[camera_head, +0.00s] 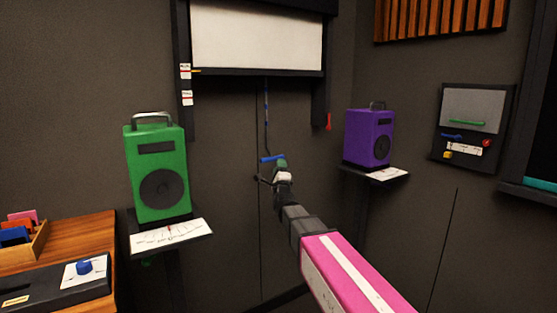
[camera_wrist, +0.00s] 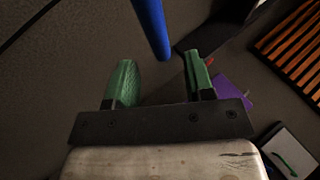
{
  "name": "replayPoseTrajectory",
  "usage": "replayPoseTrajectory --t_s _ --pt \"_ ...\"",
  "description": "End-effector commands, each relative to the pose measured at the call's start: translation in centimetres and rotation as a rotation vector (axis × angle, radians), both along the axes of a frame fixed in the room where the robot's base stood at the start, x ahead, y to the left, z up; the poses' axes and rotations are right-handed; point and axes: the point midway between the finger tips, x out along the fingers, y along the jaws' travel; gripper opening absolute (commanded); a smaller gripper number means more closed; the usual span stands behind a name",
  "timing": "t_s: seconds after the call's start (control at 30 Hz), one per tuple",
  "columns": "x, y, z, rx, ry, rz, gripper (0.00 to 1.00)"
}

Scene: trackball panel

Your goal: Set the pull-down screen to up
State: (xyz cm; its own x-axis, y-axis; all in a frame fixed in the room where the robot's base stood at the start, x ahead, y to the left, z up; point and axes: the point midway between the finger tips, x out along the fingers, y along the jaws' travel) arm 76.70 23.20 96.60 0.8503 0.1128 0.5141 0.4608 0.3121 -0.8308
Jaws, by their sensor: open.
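The pull-down screen (camera_head: 257,38) is a white sheet in a dark frame high on the wall, with a dark bar along its lower edge. A cord (camera_head: 266,112) hangs from the bar to a blue handle (camera_head: 270,159). My gripper (camera_head: 272,172) is open, close to the handle. In the wrist view, the blue handle (camera_wrist: 150,25) reaches down to between the green fingertips (camera_wrist: 160,65). I cannot tell whether it touches them.
A green speaker (camera_head: 157,170) stands on a shelf at left and a purple speaker (camera_head: 370,137) on a shelf at right. A red tab (camera_head: 328,122) hangs at the frame's lower right. A grey panel (camera_head: 473,125) is on the right wall. A wooden desk (camera_head: 80,245) is at lower left.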

Motion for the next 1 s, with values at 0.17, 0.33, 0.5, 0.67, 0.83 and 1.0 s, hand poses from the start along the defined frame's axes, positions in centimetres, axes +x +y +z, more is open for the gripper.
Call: replayPoseTrajectory --t_s 0.17,0.33,0.5,0.67,0.83,1.0 --pt "3.1 0.5 1.7 -0.001 -0.001 -0.001 0.48" --pt "4.6 0.6 2.7 -0.001 0.000 -0.001 0.48" --pt "4.9 0.6 2.9 -0.001 0.001 0.000 0.48" --pt "4.8 0.6 2.9 -0.001 0.001 0.000 0.45" --pt "4.8 0.6 2.9 -0.001 0.001 0.000 0.00" --pt "4.8 0.6 3.0 -0.001 0.001 0.000 0.00"
